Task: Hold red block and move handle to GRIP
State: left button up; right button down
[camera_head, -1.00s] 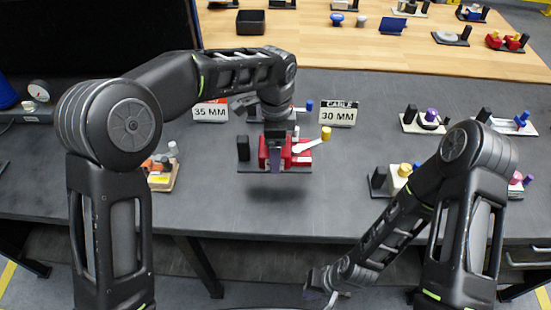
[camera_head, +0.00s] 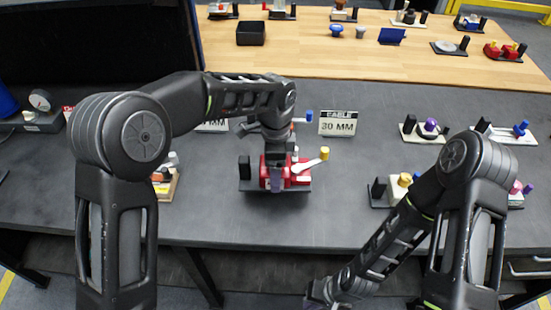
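A red block (camera_head: 291,179) with a white handle (camera_head: 305,166) sits on a dark base with a black post (camera_head: 244,167), near the middle of the table. The handle slants up to the right and ends in a yellow knob (camera_head: 324,153). My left gripper (camera_head: 277,180) comes down over the red block from behind, with its fingers at the block, and appears shut on it. The gripper hides part of the block. No GRIP marking is readable. My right gripper (camera_head: 316,294) is low at the bottom edge, in front of the table and away from the handle; its finger gap is unclear.
A 30 MM card (camera_head: 338,123) stands behind the block; another card (camera_head: 213,126) is partly hidden by my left arm. An orange fixture (camera_head: 165,180) is left. Fixtures with a yellow knob (camera_head: 404,180) and a purple knob (camera_head: 430,125) stand right. Dark table in front is clear.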

pick_arm(q)
jog(key=shift+s+f, duration=0.1)
jog(key=shift+f, duration=1.35)
jog(key=shift+f, duration=0.2)
jog(key=shift+f, duration=0.9)
jog(key=shift+f, duration=0.4)
jog(key=shift+s+f, duration=0.15)
jog(key=shift+f, duration=0.1)
pick_arm(e)
jog(key=c, duration=2.2)
grip_release()
